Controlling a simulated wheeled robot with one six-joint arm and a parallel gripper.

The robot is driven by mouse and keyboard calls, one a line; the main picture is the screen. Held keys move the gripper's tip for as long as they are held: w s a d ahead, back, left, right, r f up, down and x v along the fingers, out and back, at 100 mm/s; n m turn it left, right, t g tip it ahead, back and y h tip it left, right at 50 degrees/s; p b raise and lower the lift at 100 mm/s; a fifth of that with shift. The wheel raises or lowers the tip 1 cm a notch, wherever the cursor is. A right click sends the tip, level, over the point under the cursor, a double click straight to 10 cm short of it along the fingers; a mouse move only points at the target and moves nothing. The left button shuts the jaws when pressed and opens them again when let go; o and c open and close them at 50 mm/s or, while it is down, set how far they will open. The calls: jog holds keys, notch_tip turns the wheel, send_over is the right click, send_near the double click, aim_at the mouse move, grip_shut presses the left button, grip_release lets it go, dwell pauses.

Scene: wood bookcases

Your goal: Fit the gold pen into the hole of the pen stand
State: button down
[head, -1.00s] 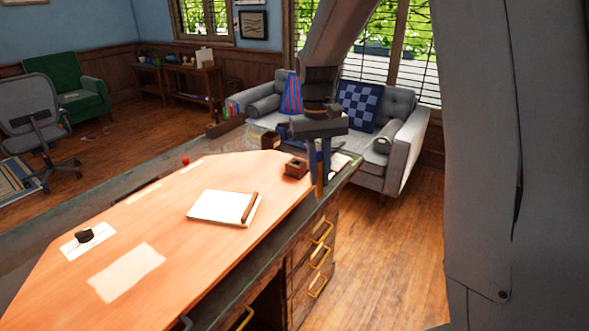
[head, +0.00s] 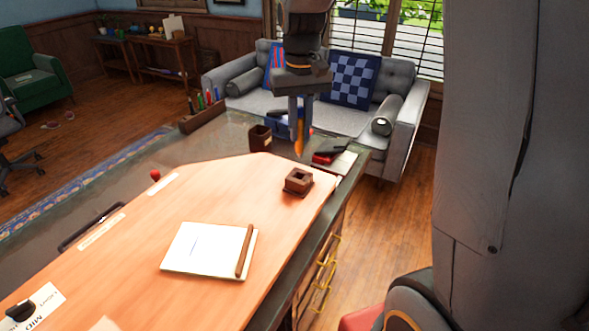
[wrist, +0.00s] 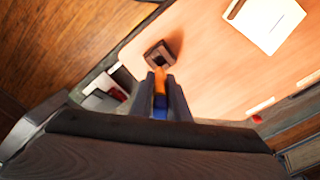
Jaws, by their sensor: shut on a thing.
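My gripper (head: 297,138) is shut on the gold pen (head: 299,146), which hangs point-down between the fingers. The brown square pen stand (head: 298,184), with a dark hole in its top, sits on the orange-tan desk top near the right edge. In the head view the pen shows above the stand in the picture, apart from it. In the wrist view the gold pen (wrist: 160,82) sticks out past the fingers (wrist: 160,90), its end just short of the stand (wrist: 158,56) in the picture. The height gap is hard to tell. The pen's upper part is hidden by the fingers.
A brown cup (head: 260,138), a tray of coloured pens (head: 202,117) and a black-and-red stapler (head: 332,152) stand around the gripper on the desk's far end. A white notepad (head: 205,250) with a brown stick lies nearer. The desk around the stand is clear.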

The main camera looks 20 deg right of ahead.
aim_at(300, 153)
notch_tip(300, 153, down, 10)
jog(key=shift+r+p, duration=0.25)
jog(key=shift+p, duration=0.95)
jog(key=c, duration=1.7)
grip_release()
notch_tip(300, 153, up, 10)
jog(key=b, duration=0.3)
jog(key=shift+r, duration=0.25)
jog(key=shift+s+r, duration=0.1)
jog(key=shift+r, duration=0.5)
jog(key=shift+t, duration=0.7)
jog(key=s+f, duration=0.3)
jog(key=s, duration=0.2)
jog(key=s+f, duration=0.4)
jog(key=s, duration=0.2)
jog(key=s+f, duration=0.3)
jog(key=s, duration=0.2)
jog(key=shift+s+f, duration=0.25)
jog(key=shift+s, duration=0.1)
